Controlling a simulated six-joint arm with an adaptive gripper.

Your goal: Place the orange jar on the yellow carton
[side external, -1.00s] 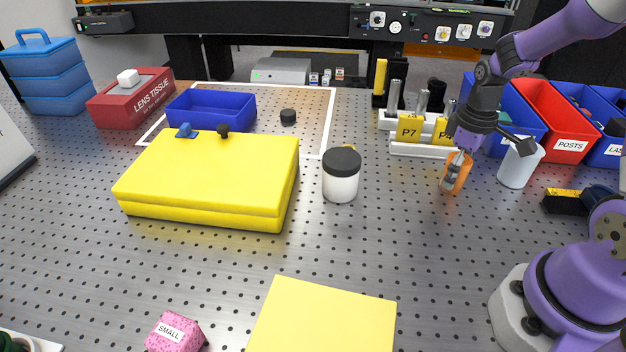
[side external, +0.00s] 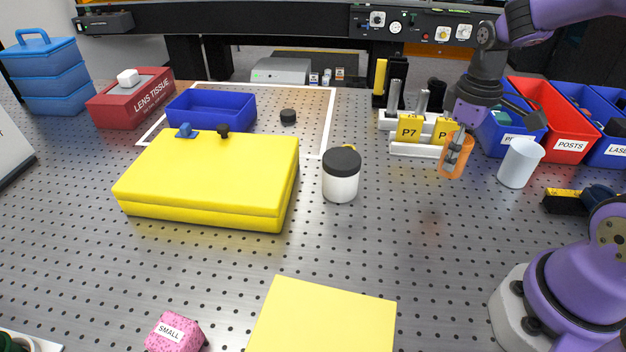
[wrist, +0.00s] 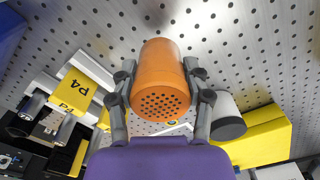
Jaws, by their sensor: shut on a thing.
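The orange jar (side external: 458,174) is held upright or nearly so, a little above the perforated table, at right of centre. In the wrist view the orange jar (wrist: 160,65) sits between both fingers, with a dotted pattern of holes on its near end. My gripper (side external: 455,153) is shut on it. A large yellow box (side external: 205,165) with a seam around its side lies at left of centre, well apart from the gripper. A second flat yellow surface (side external: 322,318) is cut off by the front edge. I cannot tell which one is the carton.
A white jar with a black lid (side external: 341,176) stands between the yellow box and my gripper. A white cup (side external: 520,163) is close on the right. Yellow-labelled holders (side external: 410,130) and bins (side external: 552,122) stand behind. A pink block (side external: 175,333) lies in front.

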